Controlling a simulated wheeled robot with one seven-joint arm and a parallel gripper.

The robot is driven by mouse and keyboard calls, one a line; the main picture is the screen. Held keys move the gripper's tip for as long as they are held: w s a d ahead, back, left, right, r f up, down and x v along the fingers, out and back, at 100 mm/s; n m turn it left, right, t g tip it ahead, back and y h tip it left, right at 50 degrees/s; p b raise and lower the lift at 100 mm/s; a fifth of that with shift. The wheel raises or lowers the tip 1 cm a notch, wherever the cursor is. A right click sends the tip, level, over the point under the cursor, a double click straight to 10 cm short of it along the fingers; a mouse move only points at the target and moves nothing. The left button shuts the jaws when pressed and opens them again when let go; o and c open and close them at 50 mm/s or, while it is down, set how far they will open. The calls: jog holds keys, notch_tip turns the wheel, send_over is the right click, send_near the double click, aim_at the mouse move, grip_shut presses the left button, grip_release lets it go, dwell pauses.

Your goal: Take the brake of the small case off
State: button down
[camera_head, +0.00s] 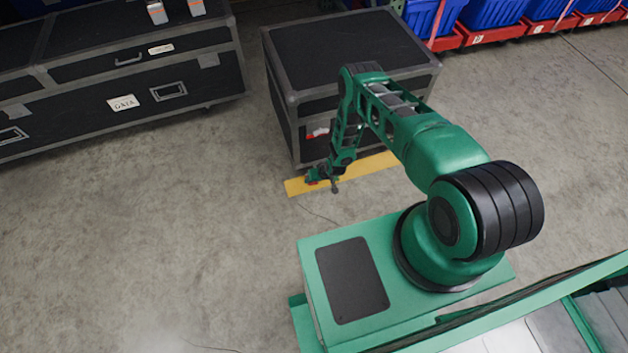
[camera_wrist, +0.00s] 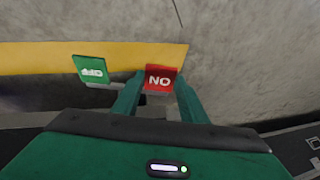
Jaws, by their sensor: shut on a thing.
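The small case (camera_head: 335,45) is a black box with grey metal edges, standing on the floor behind my arm. In the wrist view its brake shows as a red tab (camera_wrist: 160,78), lettered ON upside down, and a green tab (camera_wrist: 91,69) to its left, lettered OFF upside down. My gripper (camera_wrist: 159,88) has one finger on each side of the red tab and is shut on it. The green tab is outside the fingers. In the head view my gripper (camera_head: 325,181) is low by the case's near bottom edge. The brake's mounting is mostly hidden.
A yellow floor strip (camera_head: 294,187) runs along the near side of the case. A long black case (camera_head: 150,60) marked DATA stands at left. Blue totes (camera_head: 490,12) on red bases line the back right. The floor at left front is clear.

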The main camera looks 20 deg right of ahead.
jog(key=c, duration=1.1)
grip_release()
jog(key=shift+r, duration=0.1)
jog(key=v, duration=1)
jog(key=shift+s+d+r, duration=0.1)
jog(key=shift+r, duration=0.15)
